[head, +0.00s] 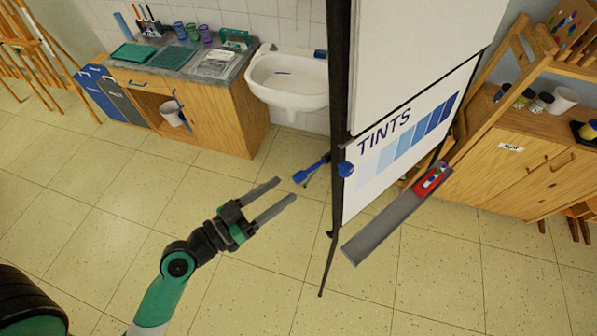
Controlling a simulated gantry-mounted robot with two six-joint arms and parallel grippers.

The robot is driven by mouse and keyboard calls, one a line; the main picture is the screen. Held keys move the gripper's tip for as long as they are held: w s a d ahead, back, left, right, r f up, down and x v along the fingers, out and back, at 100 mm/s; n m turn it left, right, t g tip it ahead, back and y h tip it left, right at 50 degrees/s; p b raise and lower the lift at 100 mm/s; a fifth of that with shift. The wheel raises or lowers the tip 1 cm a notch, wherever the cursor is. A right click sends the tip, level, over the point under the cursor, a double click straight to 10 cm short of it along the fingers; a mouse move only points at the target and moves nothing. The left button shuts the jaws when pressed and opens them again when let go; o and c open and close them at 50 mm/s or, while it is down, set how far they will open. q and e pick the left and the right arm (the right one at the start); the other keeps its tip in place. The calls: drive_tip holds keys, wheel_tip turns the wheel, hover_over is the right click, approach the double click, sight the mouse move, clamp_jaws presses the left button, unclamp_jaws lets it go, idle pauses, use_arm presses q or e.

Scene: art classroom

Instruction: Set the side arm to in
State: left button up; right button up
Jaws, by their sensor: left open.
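The side arm (312,171) is a short blue and dark piece at the left edge of the flip chart stand (337,120). It sticks out to the left, towards my gripper, and ends in a blue tip. A round blue knob (345,170) sits close to it on the stand. My left gripper (287,191) is open and empty, with its two grey fingers pointing at the side arm from the lower left. The fingertips look just short of the blue tip; I cannot tell the exact gap. My right gripper is not in view.
A grey tray (385,230) with a red marker box (432,178) juts out below the TINTS sheet (400,140). A white sink (288,78) and wooden counter (228,115) stand behind. A wooden cabinet (515,165) is at right. The tiled floor around my gripper is clear.

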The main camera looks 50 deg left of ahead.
sight(299, 178)
use_arm(q)
drive_tip(key=w, duration=0.1)
drive_tip(key=w+p, duration=0.1)
drive_tip(key=w, duration=0.3)
drive_tip(key=shift+w+r, duration=0.2)
drive_tip(key=shift+r, duration=0.05)
drive_tip(key=shift+w+f+p, duration=0.15)
drive_tip(key=shift+w+p, duration=0.15)
drive_tip(key=shift+w, duration=0.15)
clamp_jaws()
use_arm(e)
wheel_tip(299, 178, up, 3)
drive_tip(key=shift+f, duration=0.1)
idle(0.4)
